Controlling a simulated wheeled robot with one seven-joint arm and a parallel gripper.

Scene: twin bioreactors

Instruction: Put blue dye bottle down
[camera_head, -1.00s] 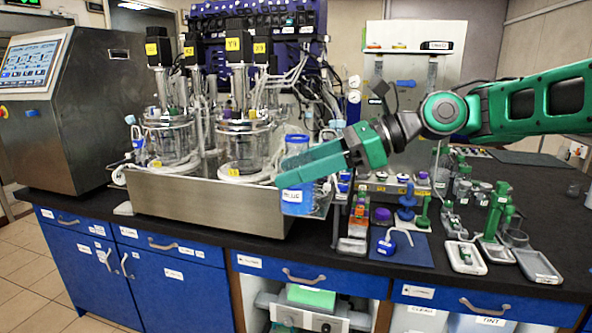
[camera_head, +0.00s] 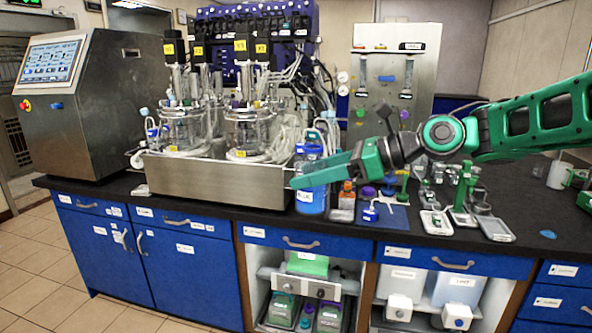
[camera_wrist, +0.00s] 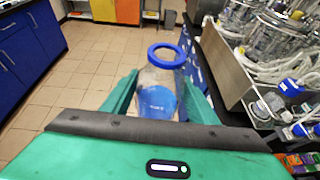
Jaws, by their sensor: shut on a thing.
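The blue dye bottle (camera_head: 311,199) is a clear bottle with a blue label and blue liquid, at the front right corner of the steel bioreactor tray (camera_head: 218,180). My green gripper (camera_head: 322,174) reaches in from the right and is shut on the bottle. In the wrist view the bottle (camera_wrist: 160,92) sits upright between the two green fingers, with its blue ring rim (camera_wrist: 167,55) facing the camera and tiled floor behind it. The bottle is by the front edge of the black bench (camera_head: 120,193); I cannot tell whether its base touches anything.
Right of the bottle stand an orange-capped bottle (camera_head: 347,196) and a blue mat (camera_head: 386,214) with small items. Green stands and white trays (camera_head: 436,222) lie farther right. Glass bioreactor vessels (camera_head: 247,132) stand behind. Open shelves are below the bench.

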